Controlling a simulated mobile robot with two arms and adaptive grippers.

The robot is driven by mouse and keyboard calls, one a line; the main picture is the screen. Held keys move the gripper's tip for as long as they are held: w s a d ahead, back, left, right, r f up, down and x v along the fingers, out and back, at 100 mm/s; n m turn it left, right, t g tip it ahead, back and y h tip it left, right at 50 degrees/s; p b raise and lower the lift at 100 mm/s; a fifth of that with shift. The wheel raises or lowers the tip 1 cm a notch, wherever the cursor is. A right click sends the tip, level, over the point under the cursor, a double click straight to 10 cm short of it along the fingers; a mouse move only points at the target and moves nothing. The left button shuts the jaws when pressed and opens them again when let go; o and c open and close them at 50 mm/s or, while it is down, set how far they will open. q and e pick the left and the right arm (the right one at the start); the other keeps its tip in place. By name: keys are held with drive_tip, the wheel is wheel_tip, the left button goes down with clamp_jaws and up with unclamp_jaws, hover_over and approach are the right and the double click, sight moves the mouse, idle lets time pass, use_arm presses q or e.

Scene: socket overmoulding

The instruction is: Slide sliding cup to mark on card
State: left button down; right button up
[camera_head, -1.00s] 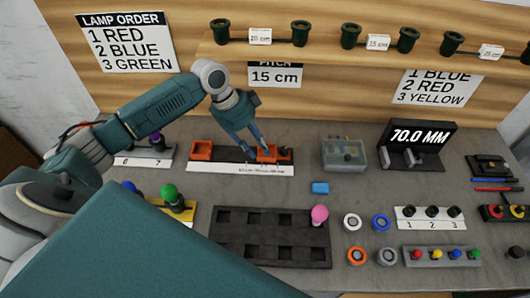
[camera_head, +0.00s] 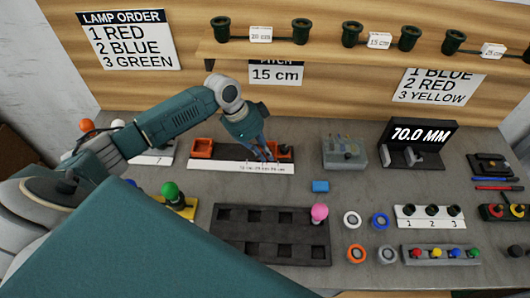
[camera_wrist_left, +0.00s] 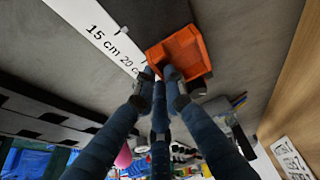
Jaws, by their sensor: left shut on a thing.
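The orange sliding cup (camera_head: 284,151) is near the right end of a dark rail base (camera_head: 232,153). A second orange cup (camera_head: 202,147) is at the rail's left end. A white card (camera_head: 225,167) with printed cm marks lies along the rail's front. My left gripper (camera_head: 270,155) is shut on the sliding cup, its fingers low at the cup. In the left wrist view the cup (camera_wrist_left: 182,52) is at the fingertips, and the card (camera_wrist_left: 88,22) shows "15 cm" and a partly hidden "20 cm". The cup's exact mark cannot be told. My right gripper is not in view.
A wall card (camera_head: 275,73) reads "15 cm" under a partly hidden word. A grey box (camera_head: 345,153) stands right of the rail. A shelf (camera_head: 330,52) runs above.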

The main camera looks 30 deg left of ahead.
use_arm(q)
drive_tip(key=s+a, duration=0.1)
drive_tip(key=a, duration=0.1)
drive_tip(key=s+a+p, duration=0.1)
drive_tip(key=a, duration=0.1)
drive_tip(key=s+a+p, duration=0.1)
drive_tip(key=a, duration=0.1)
drive_tip(key=shift+a, duration=0.2)
drive_tip(key=shift+w, duration=0.1)
